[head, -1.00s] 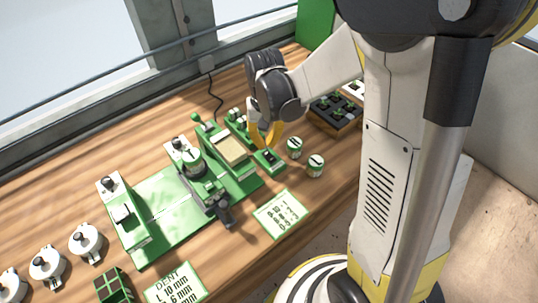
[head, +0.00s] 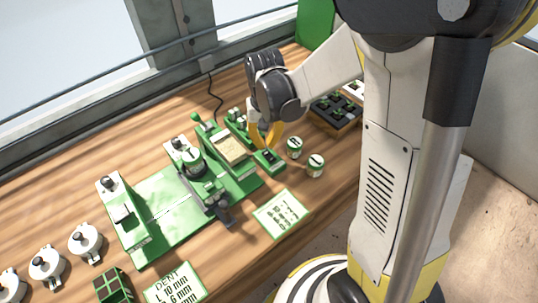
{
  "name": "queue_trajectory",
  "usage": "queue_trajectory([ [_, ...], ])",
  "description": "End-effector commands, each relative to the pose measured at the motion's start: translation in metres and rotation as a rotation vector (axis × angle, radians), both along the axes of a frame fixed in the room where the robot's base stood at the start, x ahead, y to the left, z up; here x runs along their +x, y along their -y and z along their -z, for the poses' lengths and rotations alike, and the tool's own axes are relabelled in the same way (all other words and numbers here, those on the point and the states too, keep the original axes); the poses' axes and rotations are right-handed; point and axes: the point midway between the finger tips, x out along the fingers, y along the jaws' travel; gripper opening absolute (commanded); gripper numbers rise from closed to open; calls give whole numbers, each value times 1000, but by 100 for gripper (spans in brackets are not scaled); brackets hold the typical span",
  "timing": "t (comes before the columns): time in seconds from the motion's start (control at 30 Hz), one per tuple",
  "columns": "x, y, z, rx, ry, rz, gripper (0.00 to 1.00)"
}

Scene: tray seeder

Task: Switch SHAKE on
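My gripper (head: 265,141) has yellow fingers and points down over the right end of the green seeder (head: 165,222). Its fingertips are just above a small green box with a black switch face (head: 269,157). No SHAKE label can be read, and the switch position is too small to tell. I cannot tell whether the fingertips touch the box or how far apart they are. A tan tray (head: 230,149) sits in the green frame just left of my gripper.
Two small green-and-white pots (head: 315,166) stand right of the box. A printed card (head: 281,215) lies in front. A dark tray (head: 335,111) sits behind to the right. White round parts (head: 85,241) and a green cube (head: 113,285) are at the left.

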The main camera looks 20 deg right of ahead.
Motion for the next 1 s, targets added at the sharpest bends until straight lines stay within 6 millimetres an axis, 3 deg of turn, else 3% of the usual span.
queue_trajectory([
  [1.0, 0, 0, 16, 0, 0, 0, 0],
])
